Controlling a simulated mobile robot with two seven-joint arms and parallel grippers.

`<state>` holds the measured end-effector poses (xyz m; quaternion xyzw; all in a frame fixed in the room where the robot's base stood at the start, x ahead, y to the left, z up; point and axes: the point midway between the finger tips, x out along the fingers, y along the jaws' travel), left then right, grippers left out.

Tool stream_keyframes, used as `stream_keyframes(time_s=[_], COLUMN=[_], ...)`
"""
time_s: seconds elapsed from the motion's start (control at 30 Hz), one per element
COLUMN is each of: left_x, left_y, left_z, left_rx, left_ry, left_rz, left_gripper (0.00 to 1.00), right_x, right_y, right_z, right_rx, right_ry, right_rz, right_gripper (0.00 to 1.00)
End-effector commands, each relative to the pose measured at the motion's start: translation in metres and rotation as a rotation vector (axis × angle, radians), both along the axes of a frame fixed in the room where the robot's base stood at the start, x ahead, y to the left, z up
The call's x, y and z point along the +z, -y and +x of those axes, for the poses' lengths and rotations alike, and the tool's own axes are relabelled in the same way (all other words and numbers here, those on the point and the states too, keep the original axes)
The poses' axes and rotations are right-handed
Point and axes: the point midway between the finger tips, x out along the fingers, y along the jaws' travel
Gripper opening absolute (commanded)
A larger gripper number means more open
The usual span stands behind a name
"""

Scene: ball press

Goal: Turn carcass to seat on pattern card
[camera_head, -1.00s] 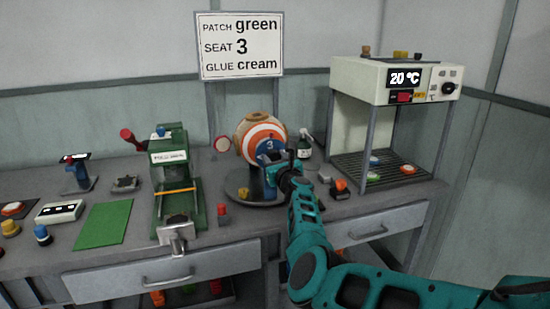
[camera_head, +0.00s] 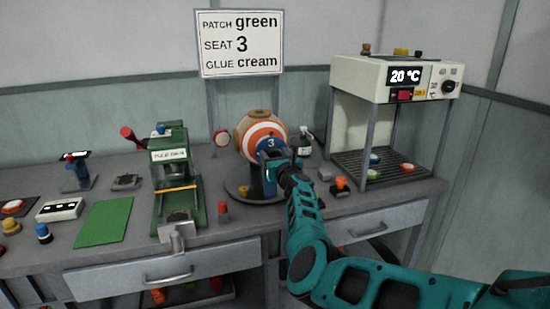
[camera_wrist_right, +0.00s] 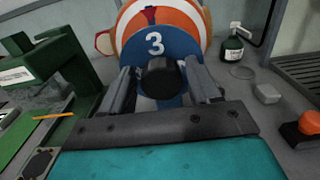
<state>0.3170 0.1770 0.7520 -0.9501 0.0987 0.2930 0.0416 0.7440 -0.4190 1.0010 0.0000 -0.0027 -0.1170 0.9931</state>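The carcass (camera_head: 246,128) is a ball with tan, orange and white bands on a dark round turntable (camera_head: 236,187). A blue disc numbered 3 (camera_head: 271,146) faces me on its front; it also shows in the right wrist view (camera_wrist_right: 155,42). My right gripper (camera_wrist_right: 160,72) is at this disc, its fingers spread on either side of a dark round knob (camera_wrist_right: 161,78). Narrow gaps seem to show beside the knob; contact at the fingertips is unclear. In the head view my right wrist hides the ball's lower right. My left gripper is not in view. A sign reads "SEAT 3" (camera_head: 239,44).
A green press (camera_head: 178,185) stands left of the turntable, with a red-topped piece (camera_head: 223,212) between them. A dark bottle (camera_head: 305,142) and an orange knob (camera_head: 340,184) are to the right. An oven showing 20 °C (camera_head: 400,79) stands at the back right.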

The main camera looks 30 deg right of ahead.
Motion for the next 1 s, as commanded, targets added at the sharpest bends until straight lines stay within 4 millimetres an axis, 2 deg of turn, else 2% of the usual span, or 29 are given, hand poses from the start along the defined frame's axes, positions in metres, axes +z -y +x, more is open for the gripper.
stream_keyframes(time_s=[0.1, 0.47, 0.67, 0.7, 1.0], left_x=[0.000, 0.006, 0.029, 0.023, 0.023], left_y=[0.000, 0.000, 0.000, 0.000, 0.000], left_z=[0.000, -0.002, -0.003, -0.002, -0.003], left_rx=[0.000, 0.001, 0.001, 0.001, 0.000], left_ry=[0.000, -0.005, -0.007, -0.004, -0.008], left_rz=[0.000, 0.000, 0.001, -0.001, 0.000], left_gripper=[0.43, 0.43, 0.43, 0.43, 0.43], right_x=[-0.002, -0.001, 0.001, -0.003, -0.003], right_y=[0.000, -0.001, -0.007, -0.008, -0.017], right_z=[-0.001, -0.006, -0.029, -0.033, -0.069], right_rx=[0.000, -0.001, -0.001, -0.001, 0.000], right_ry=[-0.003, -0.005, -0.008, -0.005, -0.004], right_rz=[0.001, -0.001, 0.001, -0.003, 0.000], right_gripper=[0.71, 0.71, 0.71, 0.71, 0.71])
